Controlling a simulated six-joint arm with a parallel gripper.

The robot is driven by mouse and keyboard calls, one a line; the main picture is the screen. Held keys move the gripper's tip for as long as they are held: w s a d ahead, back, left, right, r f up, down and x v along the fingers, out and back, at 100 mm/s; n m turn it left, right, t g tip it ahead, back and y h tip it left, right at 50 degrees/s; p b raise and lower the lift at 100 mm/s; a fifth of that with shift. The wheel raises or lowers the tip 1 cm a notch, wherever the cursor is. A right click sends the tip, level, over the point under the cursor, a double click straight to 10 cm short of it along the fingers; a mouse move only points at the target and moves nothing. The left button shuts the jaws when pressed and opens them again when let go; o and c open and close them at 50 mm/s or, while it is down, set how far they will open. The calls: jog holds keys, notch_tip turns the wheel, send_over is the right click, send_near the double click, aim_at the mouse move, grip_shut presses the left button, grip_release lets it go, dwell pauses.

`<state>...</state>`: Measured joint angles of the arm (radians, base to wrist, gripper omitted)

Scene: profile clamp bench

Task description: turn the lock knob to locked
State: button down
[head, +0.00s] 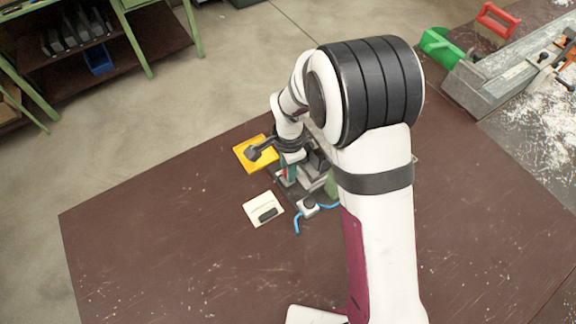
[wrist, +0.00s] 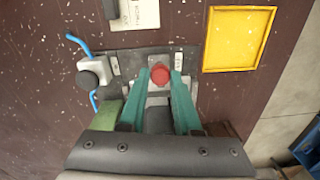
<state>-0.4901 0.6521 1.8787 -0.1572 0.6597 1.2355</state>
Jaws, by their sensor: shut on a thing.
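A round red knob (wrist: 160,74) sits on a grey fixture plate (wrist: 130,62) in the wrist view, between two small white labels. It looks like the lock knob; the label text is too small to read. My gripper (wrist: 161,76) has its two teal fingers on either side of the red knob, shut on it.
A black knob on a grey box (wrist: 90,77) with a blue hose (wrist: 77,42) stands left of the fixture in the wrist view. A yellow tray (head: 240,151) and a cream plate with a black piece (head: 256,204) lie nearby. The table's front left is clear.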

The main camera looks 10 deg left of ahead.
dwell(0.4)
jog(key=c, duration=0.6)
grip_release()
notch_tip(320, 180, up, 16)
jog(key=shift+s+d, duration=0.2)
jog(key=shift+s, duration=0.1)
jog(key=shift+f, duration=0.1)
